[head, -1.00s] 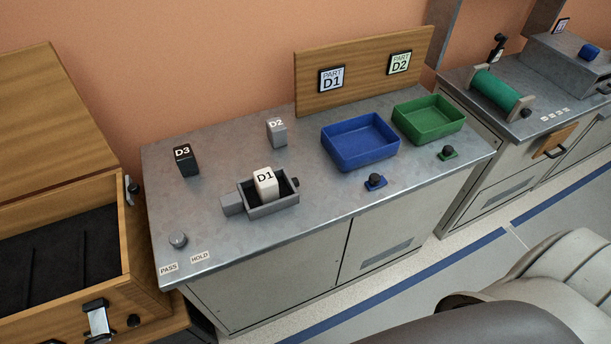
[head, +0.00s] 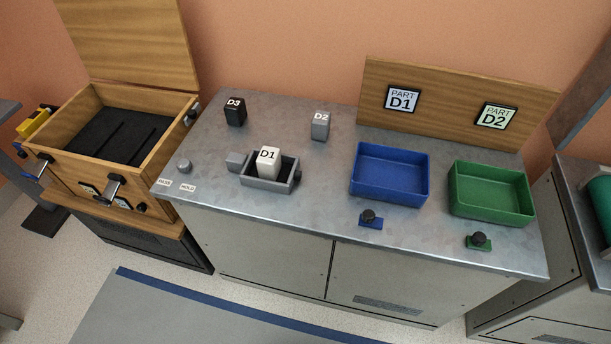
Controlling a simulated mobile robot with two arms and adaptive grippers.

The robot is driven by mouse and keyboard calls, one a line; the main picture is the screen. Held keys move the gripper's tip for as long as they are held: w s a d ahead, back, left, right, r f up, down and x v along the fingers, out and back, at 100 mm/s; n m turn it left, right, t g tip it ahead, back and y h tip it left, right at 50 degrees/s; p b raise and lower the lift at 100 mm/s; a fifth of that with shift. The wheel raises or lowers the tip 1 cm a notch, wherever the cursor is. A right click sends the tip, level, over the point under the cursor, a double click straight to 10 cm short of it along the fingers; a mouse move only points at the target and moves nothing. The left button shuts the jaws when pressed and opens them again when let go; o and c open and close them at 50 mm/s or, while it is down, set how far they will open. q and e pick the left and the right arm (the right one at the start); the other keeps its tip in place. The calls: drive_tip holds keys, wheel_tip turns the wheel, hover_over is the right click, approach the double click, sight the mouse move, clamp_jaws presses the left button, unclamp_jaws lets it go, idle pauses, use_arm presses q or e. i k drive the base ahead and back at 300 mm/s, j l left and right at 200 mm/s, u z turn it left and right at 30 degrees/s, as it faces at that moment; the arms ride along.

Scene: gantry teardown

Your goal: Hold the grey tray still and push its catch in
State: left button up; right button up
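The grey tray (head: 262,184) sits on the metal bench top, left of the blue bin. A white block marked D1 (head: 269,160) stands upright in its dark inside. A grey block-shaped piece (head: 236,161) sticks out at the tray's left end. A small dark knob (head: 297,175) shows at its right end; I cannot tell from this view which of the two is the catch. Neither of my grippers is in the head view.
A black D3 block (head: 235,111) and a grey D2 block (head: 320,126) stand behind the tray. A blue bin (head: 388,197) and green bin (head: 490,210) are to the right. A grey knob (head: 184,166) is at the left edge. An open wooden box (head: 150,158) stands left.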

sight(297, 176)
drive_tip(key=i+j+z, duration=0.15)
drive_tip(key=j, duration=0.25)
drive_tip(key=i+j+z, duration=0.2)
drive_tip(key=j, duration=0.2)
drive_tip(key=i+j+z, duration=0.15)
drive_tip(key=j, duration=0.25)
drive_tip(key=k, duration=0.05)
